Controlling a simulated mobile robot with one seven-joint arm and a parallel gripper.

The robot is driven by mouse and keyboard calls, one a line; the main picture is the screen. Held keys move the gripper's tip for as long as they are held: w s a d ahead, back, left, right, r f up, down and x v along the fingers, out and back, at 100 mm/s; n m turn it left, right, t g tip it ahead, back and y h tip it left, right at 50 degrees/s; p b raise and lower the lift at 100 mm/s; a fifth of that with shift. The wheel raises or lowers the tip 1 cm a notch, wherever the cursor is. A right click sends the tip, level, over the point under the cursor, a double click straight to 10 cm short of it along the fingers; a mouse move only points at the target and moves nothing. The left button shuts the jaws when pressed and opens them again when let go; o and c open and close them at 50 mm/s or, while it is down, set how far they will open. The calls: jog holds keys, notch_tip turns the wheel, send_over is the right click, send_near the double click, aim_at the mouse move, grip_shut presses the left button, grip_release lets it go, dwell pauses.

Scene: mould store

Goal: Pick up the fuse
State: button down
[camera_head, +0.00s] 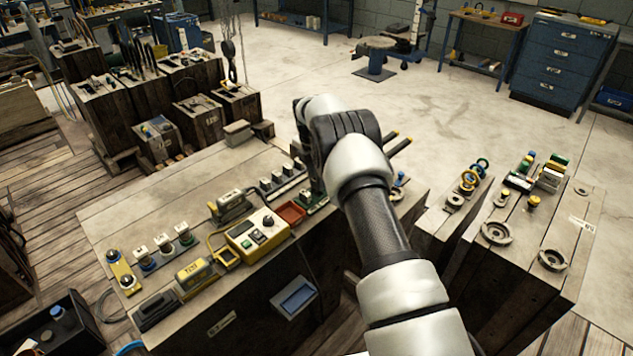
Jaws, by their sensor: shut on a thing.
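My gripper (312,183) points down over the back right part of the wooden bench block (150,195), low and close to its top. My white and black wrist covers most of it, and its fingertips are hardly visible. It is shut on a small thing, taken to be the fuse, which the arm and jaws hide. A small green-based part (314,198) shows right below the gripper; I cannot tell whether the two touch. A row of small white-topped parts (278,178) stands just left of the gripper.
A red tray (291,213) and a yellow meter box (257,235) stand close in front of the gripper. More white-topped parts (165,245) stand at the left. Blocks with round fittings (497,232) are at the right. The floor (440,110) behind is open.

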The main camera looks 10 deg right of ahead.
jog(key=shift+f+b, duration=0.3)
jog(key=shift+f, duration=0.35)
jog(key=c, duration=1.7)
grip_release()
